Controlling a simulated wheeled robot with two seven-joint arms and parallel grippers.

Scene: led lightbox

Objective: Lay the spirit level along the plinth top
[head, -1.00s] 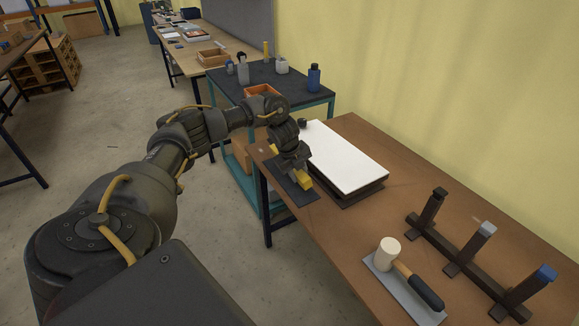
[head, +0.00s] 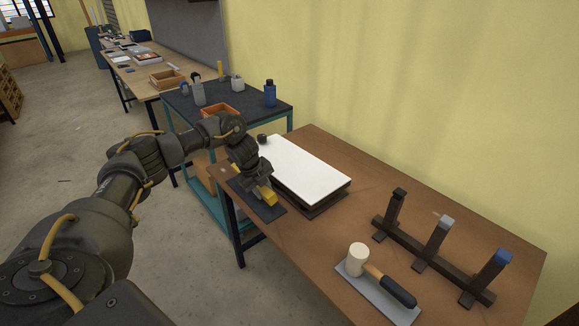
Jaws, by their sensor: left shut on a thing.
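The spirit level (head: 268,196) is yellow and sits at my left gripper (head: 262,190), over the dark mat (head: 270,212) at the near left edge of the brown table. The left gripper is shut on the level; the arm hides part of it. I cannot tell whether the level touches the mat. The plinth (head: 305,168) is a flat slab with a white top and dark sides, just right of the gripper. Its top is bare. My right gripper is not in view.
A dark rack with three posts (head: 430,255) stands at the right. A small black knob-like object (head: 262,139) is behind the plinth. A teal-framed cart (head: 285,100) with bottles stands beyond.

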